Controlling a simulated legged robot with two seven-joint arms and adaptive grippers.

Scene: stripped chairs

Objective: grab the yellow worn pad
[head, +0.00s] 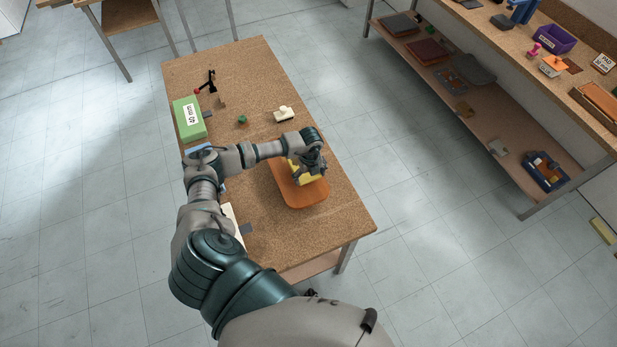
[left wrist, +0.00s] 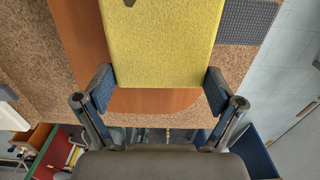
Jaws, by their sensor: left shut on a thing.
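The yellow worn pad (left wrist: 165,45) fills the upper middle of the left wrist view, with a dark mark at its top edge. In the head view the pad (head: 305,178) shows partly, the rest hidden under my left gripper (head: 312,163). My left gripper (left wrist: 158,92) has its two blue-padded fingers at opposite sides of the pad, shut on it. The pad is over an orange-brown board (head: 303,195) on the cork-topped table. I cannot tell whether the pad touches the board. My right gripper is not in view.
The table (head: 341,205) also bears a green box (head: 188,119), a white object (head: 284,114), a small green piece (head: 242,120) and a black-and-red item (head: 208,83). A loaded two-level shelf (head: 500,110) stands at the right, with clear floor between.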

